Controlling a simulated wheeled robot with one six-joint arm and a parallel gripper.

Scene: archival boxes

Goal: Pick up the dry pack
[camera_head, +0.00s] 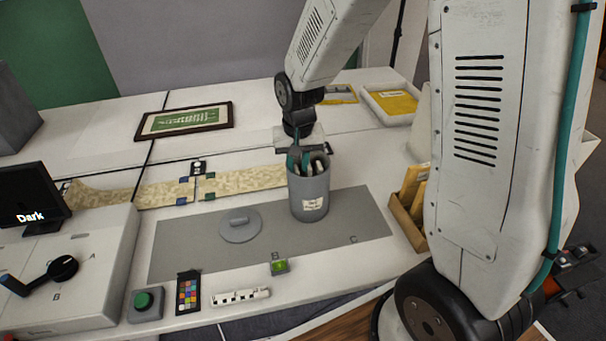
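No thing in view is clearly recognisable as the dry pack. A grey cylindrical canister (309,198) stands upright and open on the grey mat, with a small white label too small to read. Pale and dark shapes show in its mouth, but I cannot make out what they are. My gripper (305,166) points down at the canister's mouth, its fingers at or inside the rim. The rim and the gripper's own body hide the fingertips, so whether it is open or holds something does not show.
The grey mat (190,245) is mostly bare. A colour card (188,292), scale bar (240,297) and green button (144,302) lie in front. A framed picture (185,121) and yellow-filled tray (393,102) lie behind.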

